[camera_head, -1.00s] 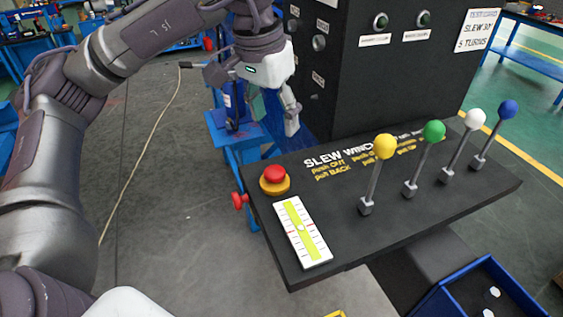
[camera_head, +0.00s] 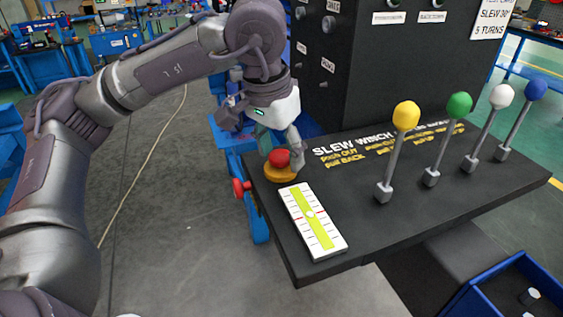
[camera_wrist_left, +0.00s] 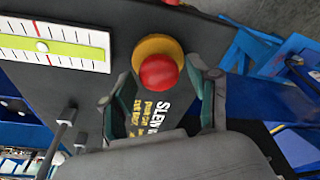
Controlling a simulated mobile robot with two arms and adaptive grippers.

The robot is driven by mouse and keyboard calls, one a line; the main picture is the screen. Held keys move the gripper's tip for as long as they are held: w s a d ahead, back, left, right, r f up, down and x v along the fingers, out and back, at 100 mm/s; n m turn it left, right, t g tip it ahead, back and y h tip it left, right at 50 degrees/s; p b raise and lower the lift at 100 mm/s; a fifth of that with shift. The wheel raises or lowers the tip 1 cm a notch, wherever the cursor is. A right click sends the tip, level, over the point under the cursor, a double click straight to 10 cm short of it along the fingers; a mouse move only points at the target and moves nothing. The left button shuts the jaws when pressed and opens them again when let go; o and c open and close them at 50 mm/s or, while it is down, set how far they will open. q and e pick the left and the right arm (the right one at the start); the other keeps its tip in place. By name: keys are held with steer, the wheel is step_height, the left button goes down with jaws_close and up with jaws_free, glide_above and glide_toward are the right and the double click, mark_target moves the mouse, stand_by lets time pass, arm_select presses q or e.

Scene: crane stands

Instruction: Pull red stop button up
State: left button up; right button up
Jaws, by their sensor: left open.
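The red stop button (camera_head: 279,158) sits on a yellow-orange base (camera_head: 280,173) at the left corner of the black control panel. My left gripper (camera_head: 281,148) is open and points down at the button, with a finger on its right side. In the left wrist view the red button (camera_wrist_left: 159,71) and its yellow base (camera_wrist_left: 150,48) lie just ahead of the open left gripper (camera_wrist_left: 160,88), nearer the right-hand finger. I cannot tell whether a finger touches the button. My right gripper is not in view.
A white and yellow-green scale (camera_head: 313,222) lies in front of the button. Levers with yellow (camera_head: 406,115), green (camera_head: 459,106), white (camera_head: 502,96) and blue (camera_head: 536,89) knobs stand to the right. A red knob (camera_head: 241,187) sticks out at the panel's left edge.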

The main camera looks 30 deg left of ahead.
arm_select(q)
steer(key=shift+s, duration=0.1)
steer(key=c, duration=0.9)
steer(key=shift+r, duration=0.2)
steer(key=shift+r+p, duration=0.5)
steer(key=shift+r, duration=0.05)
steer(key=o, duration=1)
